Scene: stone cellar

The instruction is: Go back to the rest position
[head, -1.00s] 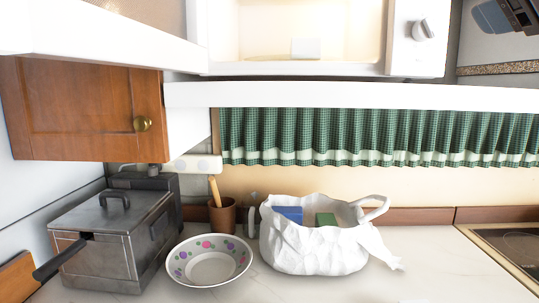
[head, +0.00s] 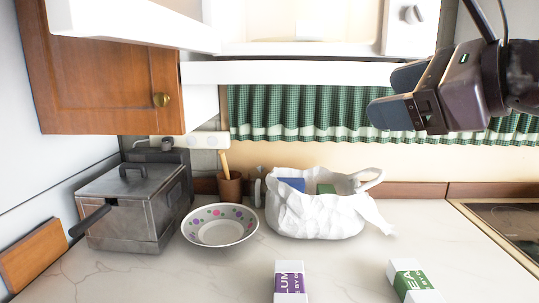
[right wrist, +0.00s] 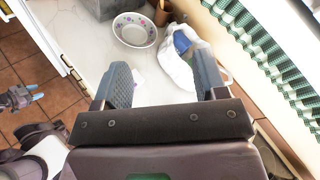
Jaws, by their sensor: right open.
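My right gripper (head: 392,96) is raised at the upper right of the head view, in front of the green curtain and above the counter. Its jaws are apart with nothing between them, as the right wrist view (right wrist: 163,80) also shows. What looks like my left gripper (right wrist: 34,97) shows small at the left edge of the right wrist view, with bluish tips, over the tiled floor. It is too small to tell whether it is open. It is not in the head view.
On the counter (head: 340,268) stand a metal fryer (head: 135,205), a dotted bowl (head: 220,228), a brown cup (head: 230,187) and a white bag (head: 315,215) holding blue and green items. A purple-white box (head: 290,280) and green-white box (head: 412,282) are nearer. A hob (head: 510,225) is right.

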